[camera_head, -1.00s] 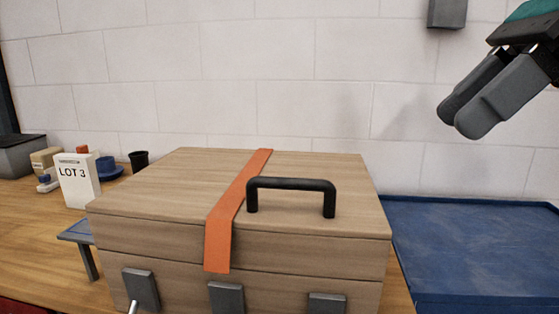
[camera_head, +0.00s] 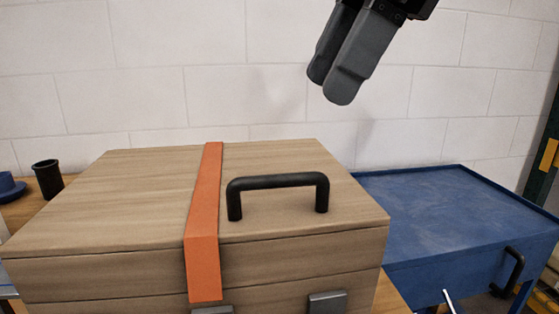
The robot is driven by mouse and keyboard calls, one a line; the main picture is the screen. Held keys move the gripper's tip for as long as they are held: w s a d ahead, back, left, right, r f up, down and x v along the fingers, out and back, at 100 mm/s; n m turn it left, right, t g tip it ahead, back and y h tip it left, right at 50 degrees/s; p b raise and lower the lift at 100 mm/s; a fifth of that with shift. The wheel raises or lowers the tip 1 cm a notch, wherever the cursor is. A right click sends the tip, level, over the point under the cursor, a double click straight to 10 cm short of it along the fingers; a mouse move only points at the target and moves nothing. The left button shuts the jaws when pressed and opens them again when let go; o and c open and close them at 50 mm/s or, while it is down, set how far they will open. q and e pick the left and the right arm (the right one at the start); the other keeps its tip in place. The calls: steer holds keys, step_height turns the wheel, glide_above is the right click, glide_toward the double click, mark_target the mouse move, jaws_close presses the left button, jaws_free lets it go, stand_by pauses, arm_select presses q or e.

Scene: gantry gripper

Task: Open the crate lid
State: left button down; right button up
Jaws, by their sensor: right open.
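The wooden crate (camera_head: 110,285) stands on the table with its lid (camera_head: 120,195) down. A black handle (camera_head: 277,182) stands up from the lid's right half. An orange strap (camera_head: 204,215) runs over the lid and down the front, left of the handle. Grey latch plates (camera_head: 327,302) show at the bottom of the crate front, cut off by the picture edge. My right gripper (camera_head: 327,90) is open and empty, above and behind the handle, apart from it. My left gripper is not in view.
A blue cart or tray surface (camera_head: 440,215) with a raised rim and a black handle (camera_head: 507,272) lies right of the crate. A black cup (camera_head: 48,179) and a blue dish (camera_head: 9,187) stand at the left. A white block wall is behind.

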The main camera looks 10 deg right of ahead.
mark_target(279, 176)
steer(key=b+x, duration=0.1)
steer(key=x, duration=1)
steer(key=shift+b, duration=0.3)
steer(key=shift+c, duration=0.3)
jaws_close()
